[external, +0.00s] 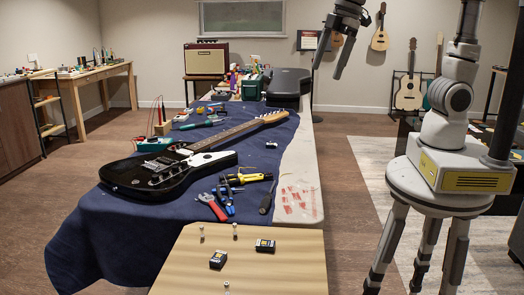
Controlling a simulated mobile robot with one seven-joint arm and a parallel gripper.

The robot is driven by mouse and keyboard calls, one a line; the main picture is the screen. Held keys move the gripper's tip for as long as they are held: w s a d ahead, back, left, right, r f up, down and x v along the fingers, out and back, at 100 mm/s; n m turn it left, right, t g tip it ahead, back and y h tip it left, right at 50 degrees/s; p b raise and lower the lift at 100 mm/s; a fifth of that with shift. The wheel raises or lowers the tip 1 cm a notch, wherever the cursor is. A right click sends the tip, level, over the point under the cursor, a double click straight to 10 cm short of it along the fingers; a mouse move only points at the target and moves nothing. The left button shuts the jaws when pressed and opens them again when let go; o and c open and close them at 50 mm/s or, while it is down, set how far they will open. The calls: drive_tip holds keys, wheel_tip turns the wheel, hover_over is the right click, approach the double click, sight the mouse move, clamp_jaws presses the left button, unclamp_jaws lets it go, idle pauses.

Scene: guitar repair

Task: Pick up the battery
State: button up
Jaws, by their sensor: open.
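Two small dark boxes with pale markings, one (218,259) near the middle of a light wooden surface (190,275) and one (265,245) to its right, look like batteries; I cannot tell which one is meant. Small upright pale cylinders stand near them, one (202,232) at the back left and one (235,230) at the back middle; their kind is too small to tell. My gripper (327,71) is open and empty, high in the air at top centre, pointing down, far above and behind the wooden surface.
A black electric guitar (170,170) lies on a blue cloth (110,225) over the long table. Pliers (224,196), a yellow-handled tool (248,178) and a screwdriver (267,200) lie between it and the wooden surface. A dark case (289,82) stands behind.

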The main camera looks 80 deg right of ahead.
drive_tip(key=w+a+f+n+g+b, duration=0.2)
drive_tip(key=w+a+f+n, duration=0.3)
drive_tip(key=w+a+f, duration=0.25)
drive_tip(key=n+g+b, duration=0.1)
drive_tip(key=n+b, duration=0.3)
drive_tip(key=n, duration=0.1)
hover_over(265, 243)
drive_tip(key=d, duration=0.1)
wheel_tip(265, 243, down, 24)
drive_tip(key=shift+w+f, duration=0.15)
drive_tip(key=shift+f, duration=0.05)
drive_tip(key=shift+a+f+b, duration=0.2)
drive_tip(key=shift+f+b, duration=0.05)
drive_tip(key=shift+f, duration=1.3)
drive_tip(key=shift+a+f+b, duration=0.2)
drive_tip(key=shift+f, duration=1.35)
drive_tip(key=c, duration=1.5)
drive_tip(key=shift+o, duration=0.2)
drive_tip(key=shift+r, duration=0.1)
drive_tip(key=shift+r, duration=0.4)
drive_tip(key=r, duration=0.2)
drive_tip(key=r+p, duration=0.1)
drive_tip(key=r, duration=0.1)
drive_tip(key=shift+d, duration=0.25)
drive_tip(key=d+r+p, duration=0.1)
drive_tip(key=d+r, duration=0.5)
drive_tip(key=d, duration=0.5)
drive_tip(key=shift+s, duration=0.4)
